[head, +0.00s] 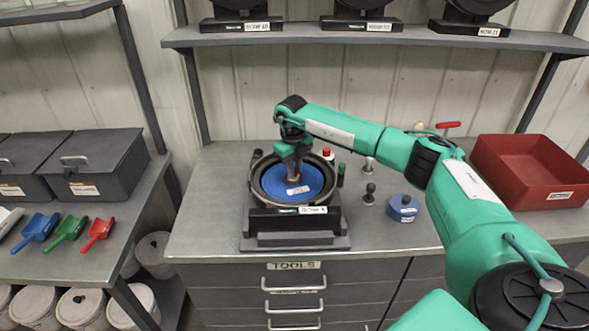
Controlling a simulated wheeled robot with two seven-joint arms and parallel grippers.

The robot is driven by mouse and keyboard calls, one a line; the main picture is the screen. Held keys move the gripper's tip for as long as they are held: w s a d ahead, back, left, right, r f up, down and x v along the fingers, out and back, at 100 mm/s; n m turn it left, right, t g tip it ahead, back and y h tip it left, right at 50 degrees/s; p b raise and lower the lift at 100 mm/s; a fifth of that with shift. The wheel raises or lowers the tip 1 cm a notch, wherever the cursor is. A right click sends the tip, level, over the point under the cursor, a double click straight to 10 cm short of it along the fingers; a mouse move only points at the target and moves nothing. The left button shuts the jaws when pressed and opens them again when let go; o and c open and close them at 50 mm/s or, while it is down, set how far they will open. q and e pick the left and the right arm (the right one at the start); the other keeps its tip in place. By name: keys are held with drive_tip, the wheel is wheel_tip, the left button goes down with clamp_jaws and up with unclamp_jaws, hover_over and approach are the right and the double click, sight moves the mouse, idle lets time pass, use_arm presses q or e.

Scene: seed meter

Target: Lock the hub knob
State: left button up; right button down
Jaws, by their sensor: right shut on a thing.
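The seed meter (296,228) stands on the grey workbench. Its round black housing is open towards me and holds a blue disc (284,196). My right gripper (292,175) points down at the middle of the disc and is shut on the hub knob there. The knob is mostly hidden by the fingers, so I cannot tell which way it is turned. My left gripper is not in view.
A blue round container (403,208) and a small dark knob-like part (369,194) stand right of the meter. A red bin (530,170) is further right. Coloured scoops (70,230) lie on the left bench. My right arm spans the bench's right side.

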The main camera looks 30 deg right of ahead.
drive_tip(key=shift+m, duration=0.6)
drive_tip(key=c, duration=1.3)
unclamp_jaws()
drive_tip(key=r+b, duration=0.1)
drive_tip(key=r, duration=0.3)
drive_tip(key=r+b, duration=0.1)
drive_tip(key=r, duration=0.4)
drive_tip(key=r+b, duration=0.1)
drive_tip(key=r, duration=0.4)
drive_tip(key=shift+a+b, duration=0.3)
drive_tip(key=shift+a, duration=0.05)
drive_tip(key=shift+f, duration=0.1)
